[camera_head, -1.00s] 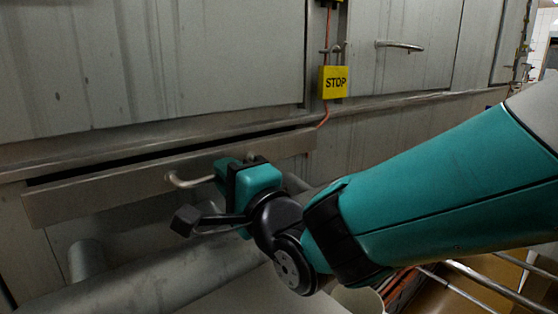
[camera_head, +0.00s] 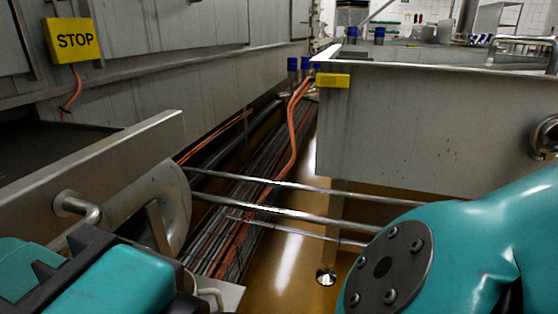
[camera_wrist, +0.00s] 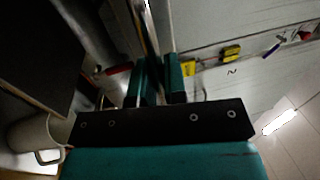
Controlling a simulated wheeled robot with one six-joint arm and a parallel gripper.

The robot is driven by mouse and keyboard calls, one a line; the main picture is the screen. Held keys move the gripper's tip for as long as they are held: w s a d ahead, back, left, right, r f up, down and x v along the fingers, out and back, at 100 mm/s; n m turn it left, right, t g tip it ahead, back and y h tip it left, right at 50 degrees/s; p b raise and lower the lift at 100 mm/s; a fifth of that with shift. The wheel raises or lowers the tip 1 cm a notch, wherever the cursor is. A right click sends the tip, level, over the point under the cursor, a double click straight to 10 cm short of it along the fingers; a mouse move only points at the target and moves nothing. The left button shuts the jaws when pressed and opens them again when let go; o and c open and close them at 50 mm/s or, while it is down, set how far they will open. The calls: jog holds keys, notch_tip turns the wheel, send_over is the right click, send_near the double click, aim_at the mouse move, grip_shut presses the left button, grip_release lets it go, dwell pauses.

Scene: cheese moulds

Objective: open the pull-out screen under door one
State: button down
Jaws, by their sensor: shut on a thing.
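The pull-out screen's grey metal front (camera_head: 105,170) is at the lower left in the head view. It stands well out from the wall, with the dark screen surface (camera_head: 45,148) showing behind it. Its bent bar handle (camera_head: 78,206) sticks out of the front. My teal and black gripper (camera_head: 60,270) is shut on this handle at the bottom left; the exact grip is partly hidden by the gripper's body. In the wrist view the two teal fingers (camera_wrist: 157,82) are close together in front of the thin edge of the front.
Grey pipe (camera_head: 172,205), metal rails (camera_head: 290,208) and orange cables (camera_head: 292,130) lie to the right. A large steel tank (camera_head: 400,130) stands across the aisle, with brown floor (camera_head: 290,265) between.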

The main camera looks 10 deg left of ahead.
jog(key=shift+w+d, duration=0.1)
jog(key=shift+w, duration=0.15)
jog(key=c, duration=1.5)
grip_release()
jog(key=shift+o, duration=0.2)
jog(key=w+b+v, duration=0.1)
jog(key=b+v, duration=0.4)
jog(key=v, duration=0.2)
jog(key=shift+s+d+f+b, duration=0.2)
jog(key=shift+s+d+b, duration=0.15)
jog(key=shift+s+b, duration=0.1)
